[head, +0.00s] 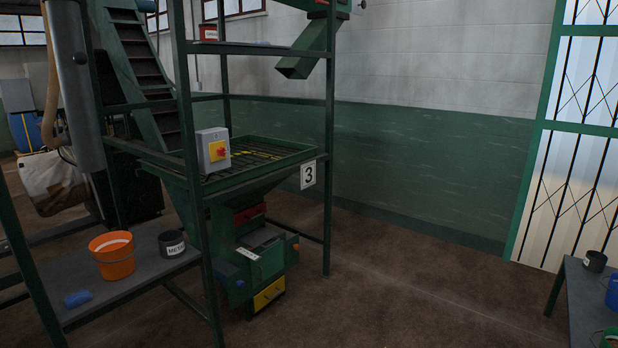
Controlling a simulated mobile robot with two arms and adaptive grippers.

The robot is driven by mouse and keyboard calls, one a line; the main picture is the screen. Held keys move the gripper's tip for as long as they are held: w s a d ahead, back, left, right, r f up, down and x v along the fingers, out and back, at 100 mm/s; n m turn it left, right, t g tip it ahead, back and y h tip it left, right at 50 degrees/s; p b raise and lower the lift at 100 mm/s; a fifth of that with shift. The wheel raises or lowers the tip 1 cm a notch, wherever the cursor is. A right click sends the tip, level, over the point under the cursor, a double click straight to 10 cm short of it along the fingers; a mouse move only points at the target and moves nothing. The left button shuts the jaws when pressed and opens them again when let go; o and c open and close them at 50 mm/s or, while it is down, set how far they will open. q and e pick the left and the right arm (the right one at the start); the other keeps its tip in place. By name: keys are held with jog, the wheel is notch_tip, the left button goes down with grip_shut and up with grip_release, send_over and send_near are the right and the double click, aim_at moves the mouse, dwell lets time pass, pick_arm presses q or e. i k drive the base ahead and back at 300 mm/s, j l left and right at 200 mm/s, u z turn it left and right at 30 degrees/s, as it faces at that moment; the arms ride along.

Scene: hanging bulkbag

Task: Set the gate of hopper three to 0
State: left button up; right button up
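Hopper three (237,185) stands left of centre in the head view, a green steel frame with a grated tray on top. A white sign with the number 3 (308,175) hangs on its right front corner. Below the funnel is a green outlet box (262,258) with a red part (249,214), a small white label plate (247,254) and a yellow block (268,294) at the bottom. I cannot tell the gate's setting; any scale is too small to read. Neither of my grippers is in view.
A grey box with a red and yellow switch (213,150) sits at the tray's edge. A table (140,276) at left holds an orange bucket (112,255), a dark tin (172,243) and a blue item (78,298). Another table (585,300) stands at right. The floor between is clear.

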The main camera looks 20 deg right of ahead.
aim_at(254, 238)
jog(key=z, duration=0.5)
jog(key=i+j+z, duration=0.1)
jog(key=z, duration=0.4)
jog(key=j+z, duration=0.1)
jog(key=z, duration=0.4)
jog(key=j+z, duration=0.1)
jog(key=z, duration=0.4)
jog(key=j+z, duration=0.15)
jog(key=z, duration=0.35)
jog(key=j+z, duration=0.1)
jog(key=z, duration=0.4)
jog(key=u, duration=2.4)
jog(key=i+l+z, duration=0.1)
jog(key=i+l, duration=0.15)
jog(key=i, duration=0.2)
jog(key=i+l+z, duration=0.15)
jog(key=i, duration=0.25)
